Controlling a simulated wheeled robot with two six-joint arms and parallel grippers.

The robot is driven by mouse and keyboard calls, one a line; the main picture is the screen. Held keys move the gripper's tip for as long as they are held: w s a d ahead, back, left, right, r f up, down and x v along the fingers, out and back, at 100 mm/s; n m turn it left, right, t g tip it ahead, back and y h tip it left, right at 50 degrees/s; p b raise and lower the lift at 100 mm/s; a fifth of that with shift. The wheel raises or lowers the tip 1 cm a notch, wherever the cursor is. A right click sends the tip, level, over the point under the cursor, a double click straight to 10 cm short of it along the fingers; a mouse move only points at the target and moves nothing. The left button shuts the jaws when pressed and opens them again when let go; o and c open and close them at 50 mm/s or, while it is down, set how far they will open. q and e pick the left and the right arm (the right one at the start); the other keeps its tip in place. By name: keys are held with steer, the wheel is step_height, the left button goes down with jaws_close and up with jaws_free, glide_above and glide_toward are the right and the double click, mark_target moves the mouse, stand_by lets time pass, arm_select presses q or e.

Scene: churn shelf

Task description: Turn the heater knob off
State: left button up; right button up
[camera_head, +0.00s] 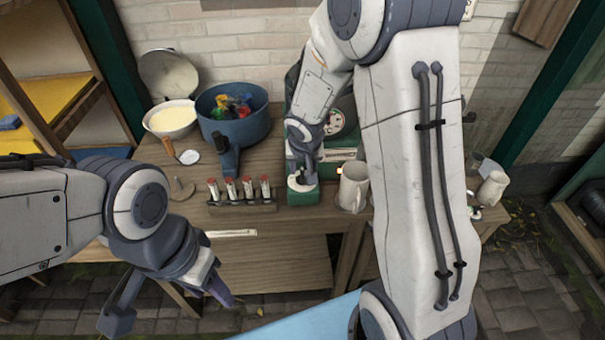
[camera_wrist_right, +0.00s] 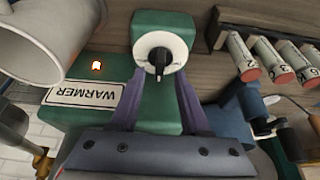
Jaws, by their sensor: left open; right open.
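The green warmer (camera_head: 303,197) sits at the front of the wooden table in the head view. In the right wrist view the warmer (camera_wrist_right: 165,25) fills the middle, with a "WARMER" label and a lit orange lamp (camera_wrist_right: 97,66). Its heater knob (camera_wrist_right: 160,56) is a white dial with a black grip. My right gripper (camera_wrist_right: 159,104) is open, its two purple fingers pointing at the knob, one on each side of it. In the head view my right gripper (camera_head: 302,168) is over the warmer and partly hides the knob. My left gripper (camera_head: 168,304) is open and empty in front of the table.
A rack of several red-tipped tubes (camera_head: 241,196) stands left of the warmer. A white mug (camera_head: 352,187) stands close on its right. A blue pot (camera_head: 233,127) and a cream-filled bowl (camera_head: 171,119) are behind on the left.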

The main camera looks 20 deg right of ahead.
steer(key=shift+x, duration=1.1)
jaws_close()
steer(key=shift+r+n+p, duration=0.15)
steer(key=shift+n+p, duration=0.35)
steer(key=shift+p, duration=0.2)
steer(key=n+y+p, duration=0.1)
steer(key=n+p, duration=0.2)
steer(key=p, duration=0.4)
steer(key=n+y+p, duration=0.2)
steer(key=n+p, duration=0.2)
steer(key=p, duration=0.3)
steer(key=shift+d+r, duration=0.1)
steer(key=shift+d, duration=0.15)
steer(key=shift+n+p, duration=0.6)
steer(key=shift+p, duration=0.2)
steer(key=shift+f, duration=0.25)
